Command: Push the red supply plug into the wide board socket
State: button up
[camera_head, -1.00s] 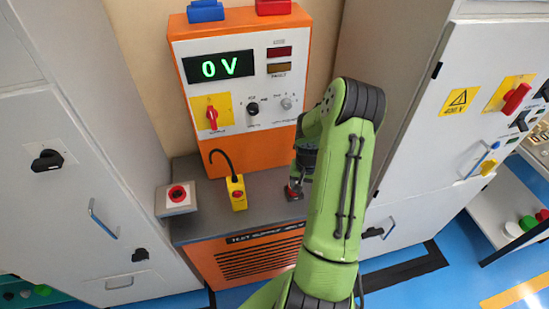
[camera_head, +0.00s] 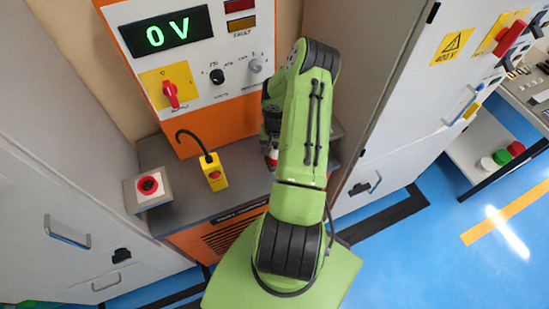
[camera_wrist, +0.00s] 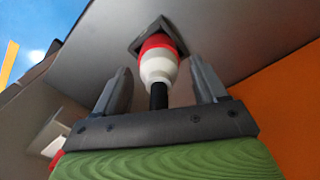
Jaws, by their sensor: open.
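In the wrist view the plug (camera_wrist: 160,60) has a red collar and white body, with a black stem towards my gripper. Its red end meets a dark square fitting (camera_wrist: 141,35) on a grey surface; I cannot tell how deep it sits. My gripper (camera_wrist: 159,66) is open, one finger on each side of the plug, with visible gaps. In the head view my gripper (camera_head: 270,140) is low over the right of the grey bench, mostly hidden by my arm. A bit of the red and white plug (camera_head: 272,157) shows there. I cannot identify the wide board socket.
The orange supply cabinet (camera_head: 190,138) behind the bench reads 0 V. A yellow box with a red button (camera_head: 214,172) and black cable, and a grey box with a red button (camera_head: 148,186), stand left on the bench (camera_head: 180,205). A grey cabinet (camera_head: 375,90) stands close right.

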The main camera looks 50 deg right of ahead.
notch_tip(320, 180, down, 2)
jog(key=shift+a+f+b, duration=0.1)
jog(key=shift+b, duration=0.3)
jog(key=shift+s+a+f, duration=0.15)
jog(key=shift+s, duration=0.1)
jog(key=shift+s+a, duration=0.25)
jog(key=shift+w+d, duration=0.1)
jog(key=c, duration=1)
jog(key=shift+w+d+r, duration=0.15)
jog(key=shift+w+r, duration=0.05)
jog(key=shift+r, duration=0.5)
jog(key=shift+w+d+r+p, duration=0.1)
jog(key=shift+w+r+p, duration=0.05)
jog(key=shift+r+p, duration=0.85)
jog(key=shift+c, duration=0.2)
